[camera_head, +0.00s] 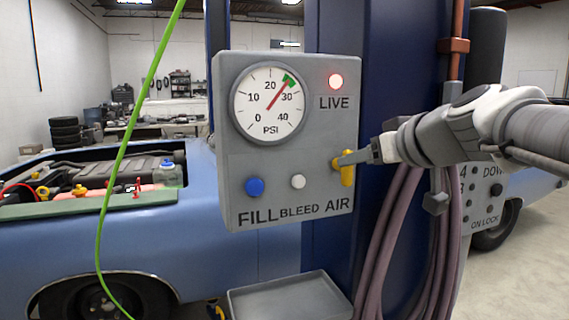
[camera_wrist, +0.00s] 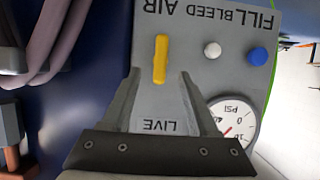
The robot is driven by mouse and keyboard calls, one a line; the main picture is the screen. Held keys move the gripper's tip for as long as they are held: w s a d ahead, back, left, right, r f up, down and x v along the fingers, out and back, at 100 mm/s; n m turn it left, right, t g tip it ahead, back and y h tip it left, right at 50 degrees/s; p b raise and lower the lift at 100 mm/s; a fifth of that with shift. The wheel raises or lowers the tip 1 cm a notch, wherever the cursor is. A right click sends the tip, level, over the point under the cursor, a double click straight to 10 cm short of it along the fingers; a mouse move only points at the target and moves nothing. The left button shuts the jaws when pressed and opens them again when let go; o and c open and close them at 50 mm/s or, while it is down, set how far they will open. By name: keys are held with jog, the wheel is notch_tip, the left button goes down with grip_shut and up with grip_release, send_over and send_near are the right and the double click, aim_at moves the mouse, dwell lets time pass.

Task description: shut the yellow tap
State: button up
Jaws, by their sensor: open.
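The yellow tap (camera_head: 347,174) is on the lower right of the grey panel, above the word AIR, with its handle upright. In the wrist view the yellow tap (camera_wrist: 160,60) appears upside down with the panel, its bar running up and down the picture. My gripper (camera_head: 343,160) reaches in from the right, its fingers at the tap's upper part. In the wrist view my gripper (camera_wrist: 160,74) is open, one finger on each side of the tap's near end, with gaps visible. Whether a finger touches it is unclear.
The panel (camera_head: 230,180) also has a pressure gauge (camera_head: 268,104), needle between 20 and 30 near a green mark, a lit red LIVE lamp (camera_head: 336,81), a blue FILL button (camera_head: 255,187) and white BLEED button (camera_head: 298,181). Hoses (camera_head: 392,240) hang at right; a grey tray (camera_head: 290,299) sits below.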

jog(key=x, duration=0.5)
jog(key=shift+w, duration=0.1)
grip_shut()
